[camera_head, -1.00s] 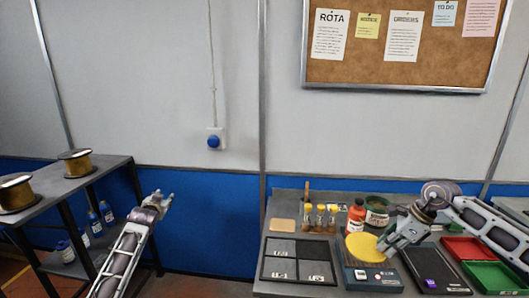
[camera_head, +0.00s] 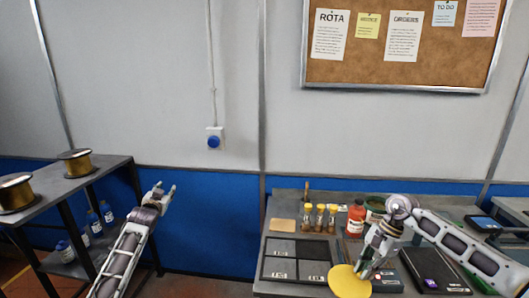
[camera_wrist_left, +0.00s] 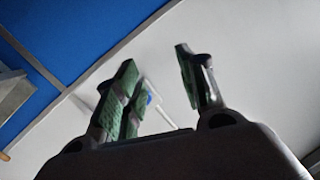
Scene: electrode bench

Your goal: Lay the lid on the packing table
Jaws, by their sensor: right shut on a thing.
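The lid, a round yellow disc (camera_head: 346,284), is at the front edge of the grey bench (camera_head: 300,197). My right gripper (camera_head: 366,268) is shut on the lid's right rim and holds it tilted. Whether the lid touches anything beneath cannot be told. My left gripper (camera_head: 167,191) is raised, empty and open, in front of the blue wall panel, away from the bench; its spread fingers show in the left wrist view (camera_wrist_left: 160,90). No label shows which surface is the packing table.
A dark sectioned tray (camera_head: 263,268) lies left of the lid. Behind stand several yellow-capped vials (camera_head: 320,218), a red bottle (camera_head: 355,218) and a green tub (camera_head: 376,206). A black device (camera_head: 432,270) lies to the right. At far left is a shelf (camera_head: 95,180) with spools.

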